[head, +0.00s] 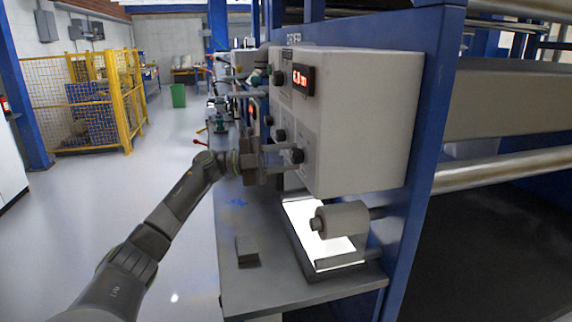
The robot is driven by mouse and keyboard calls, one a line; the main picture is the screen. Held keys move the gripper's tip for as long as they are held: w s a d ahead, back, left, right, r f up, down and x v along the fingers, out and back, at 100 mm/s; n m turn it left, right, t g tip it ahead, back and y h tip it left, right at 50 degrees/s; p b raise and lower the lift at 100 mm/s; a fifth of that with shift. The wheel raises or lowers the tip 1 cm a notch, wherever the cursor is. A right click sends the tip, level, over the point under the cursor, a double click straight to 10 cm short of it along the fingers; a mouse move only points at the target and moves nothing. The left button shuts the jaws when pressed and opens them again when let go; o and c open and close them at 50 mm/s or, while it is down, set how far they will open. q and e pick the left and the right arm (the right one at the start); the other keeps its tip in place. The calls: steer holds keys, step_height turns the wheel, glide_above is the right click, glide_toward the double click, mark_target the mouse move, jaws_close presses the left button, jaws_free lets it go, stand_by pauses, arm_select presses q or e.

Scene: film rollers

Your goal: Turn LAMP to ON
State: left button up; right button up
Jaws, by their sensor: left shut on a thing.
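A pale grey control box (360,125) is fixed to the blue machine frame, with several black knobs on its left-facing panel. My left gripper (287,157) reaches in from the left and is shut on the lowest black knob (298,156) near the bottom of that panel. The labels by the knobs are too small to read, so I cannot tell which one is marked LAMP. Below the box, a flat panel (298,212) glows bright white. My right gripper is not in view.
A small dark block (247,251) lies on the grey bench (240,285). The floor to the left is clear up to a yellow cage (95,105).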

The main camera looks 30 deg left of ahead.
arm_select(q)
steer(key=shift+m, duration=0.5)
steer(key=o, duration=1)
steer(key=shift+c, duration=0.2)
steer(key=b+v, duration=0.4)
steer(key=v, duration=1.3)
steer(key=shift+a+r, duration=0.25)
